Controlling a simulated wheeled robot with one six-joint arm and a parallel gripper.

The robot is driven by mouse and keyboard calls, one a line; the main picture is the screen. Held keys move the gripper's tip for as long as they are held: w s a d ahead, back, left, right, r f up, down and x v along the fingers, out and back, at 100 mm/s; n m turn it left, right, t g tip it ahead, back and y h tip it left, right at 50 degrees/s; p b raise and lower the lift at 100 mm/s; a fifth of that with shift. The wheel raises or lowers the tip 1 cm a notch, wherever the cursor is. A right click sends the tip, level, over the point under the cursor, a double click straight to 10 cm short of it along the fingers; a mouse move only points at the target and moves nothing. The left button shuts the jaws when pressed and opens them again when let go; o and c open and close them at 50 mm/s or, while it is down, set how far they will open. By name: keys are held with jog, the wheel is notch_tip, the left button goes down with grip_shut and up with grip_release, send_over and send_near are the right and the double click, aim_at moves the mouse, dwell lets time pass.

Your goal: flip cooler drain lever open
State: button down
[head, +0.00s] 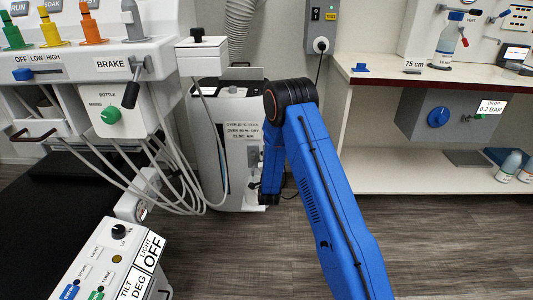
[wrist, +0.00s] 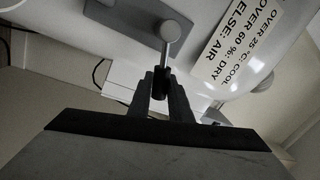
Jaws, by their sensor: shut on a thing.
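The cooler (head: 232,112) is a white box with a printed label, standing on the floor against the back wall. In the wrist view its white body (wrist: 225,60) fills the upper part. The drain lever (wrist: 167,50) is a grey rod running from a round grey pivot on a dark grey plate (wrist: 120,12) down to a dark end. My gripper (wrist: 161,88) is shut on that dark end, with a finger on each side. In the head view my gripper (head: 256,186) is small at the cooler's lower right front, and the lever is hard to make out.
A dental-style unit with hanging hoses (head: 180,175) stands close on the left of the cooler. A shelf unit (head: 420,168) with a counter stands on the right. A cable hangs from a wall box (head: 323,22) behind my arm. The wooden floor is open at the front right.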

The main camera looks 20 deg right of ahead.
jog(key=shift+s+f, duration=0.1)
jog(key=shift+f, duration=0.05)
jog(key=c, duration=1.6)
grip_release()
jog(key=shift+c, duration=0.2)
jog(key=v, duration=1.7)
jog(key=shift+s, duration=0.15)
